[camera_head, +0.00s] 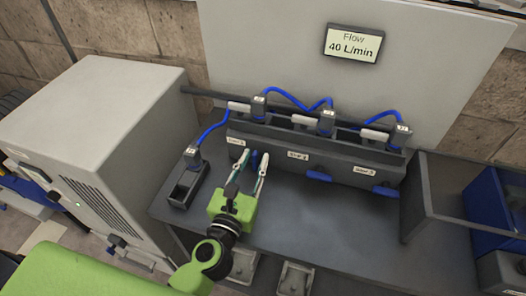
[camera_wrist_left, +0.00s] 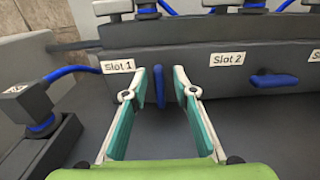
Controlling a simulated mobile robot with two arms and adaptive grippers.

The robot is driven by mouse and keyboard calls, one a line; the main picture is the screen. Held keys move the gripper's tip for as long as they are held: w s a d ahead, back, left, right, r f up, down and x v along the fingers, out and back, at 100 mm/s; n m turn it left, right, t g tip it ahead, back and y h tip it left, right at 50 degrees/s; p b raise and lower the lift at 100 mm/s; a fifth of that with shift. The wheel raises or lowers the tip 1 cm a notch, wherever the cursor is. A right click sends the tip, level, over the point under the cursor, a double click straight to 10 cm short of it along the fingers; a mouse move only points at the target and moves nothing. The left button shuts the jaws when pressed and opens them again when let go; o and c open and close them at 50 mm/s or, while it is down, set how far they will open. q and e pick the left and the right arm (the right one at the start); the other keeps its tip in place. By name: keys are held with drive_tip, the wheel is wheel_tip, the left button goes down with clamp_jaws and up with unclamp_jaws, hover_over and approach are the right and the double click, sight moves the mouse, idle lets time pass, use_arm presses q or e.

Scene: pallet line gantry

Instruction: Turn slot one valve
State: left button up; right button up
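The slot one valve is a blue handle (camera_wrist_left: 160,87) on the front of the dark grey manifold (camera_wrist_left: 180,60), right of the "Slot 1" label (camera_wrist_left: 117,66). In the left wrist view it stands on edge, and in the head view (camera_head: 254,158) it shows just behind the fingers. My left gripper (camera_wrist_left: 161,85) is open, with a fingertip on each side of the handle and a gap visible on both sides. In the head view my green left gripper (camera_head: 250,165) reaches up to the manifold. My right gripper is not in view.
Slot 2 (camera_head: 318,176) and slot 3 (camera_head: 385,191) handles lie flat. Blue hoses and connectors run along the manifold top. A small dark holder (camera_head: 183,188) with a hose plug stands left. A display (camera_head: 354,44) reads "Flow 40 L/min".

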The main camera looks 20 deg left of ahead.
use_arm(q)
drive_tip(key=shift+w, duration=0.1)
drive_tip(key=shift+a+r, duration=0.1)
drive_tip(key=c, duration=0.6)
clamp_jaws()
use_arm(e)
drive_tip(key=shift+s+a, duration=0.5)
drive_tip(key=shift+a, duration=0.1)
